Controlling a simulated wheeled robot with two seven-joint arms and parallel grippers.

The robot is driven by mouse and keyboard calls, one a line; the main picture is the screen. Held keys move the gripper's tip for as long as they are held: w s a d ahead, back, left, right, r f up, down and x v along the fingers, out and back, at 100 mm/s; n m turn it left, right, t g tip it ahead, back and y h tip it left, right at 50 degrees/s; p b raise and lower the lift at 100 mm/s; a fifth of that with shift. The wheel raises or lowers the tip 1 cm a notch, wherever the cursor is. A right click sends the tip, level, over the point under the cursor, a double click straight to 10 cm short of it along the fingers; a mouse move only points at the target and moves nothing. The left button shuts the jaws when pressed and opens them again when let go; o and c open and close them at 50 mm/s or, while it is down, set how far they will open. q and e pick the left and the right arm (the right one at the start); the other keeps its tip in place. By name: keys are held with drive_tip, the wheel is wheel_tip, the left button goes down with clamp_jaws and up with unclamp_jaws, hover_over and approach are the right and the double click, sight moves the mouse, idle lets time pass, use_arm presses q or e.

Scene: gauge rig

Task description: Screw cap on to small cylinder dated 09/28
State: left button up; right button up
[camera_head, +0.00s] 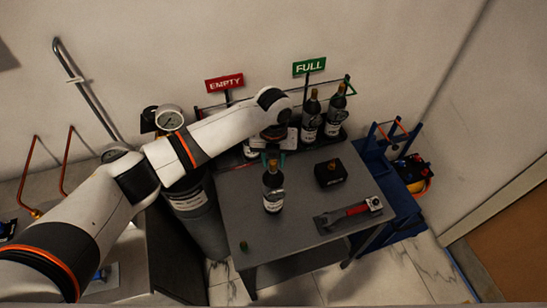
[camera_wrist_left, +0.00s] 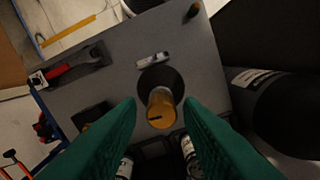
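A small dark cylinder (camera_head: 273,195) with a white label and a brass valve top stands upright on the grey table (camera_head: 300,225). Its date is too small to read. My left gripper (camera_head: 273,160) is directly above it, pointing down. In the left wrist view the green fingers of the left gripper (camera_wrist_left: 160,115) are apart, with the brass top (camera_wrist_left: 161,108) between them and visible gaps on both sides. A small greenish cap-like piece (camera_head: 244,246) lies at the table's front left; it also shows in the left wrist view (camera_wrist_left: 193,10). My right gripper is not in view.
Two similar cylinders (camera_head: 311,118) stand under the green FULL sign (camera_head: 308,66); another is partly hidden near the red EMPTY sign (camera_head: 224,83). A black box (camera_head: 330,173) and red-handled tool (camera_head: 350,213) lie at right. A large grey cylinder (camera_head: 196,210) stands left of the table.

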use_arm(q)
drive_tip(key=shift+o, duration=0.4)
drive_tip(key=o, duration=0.5)
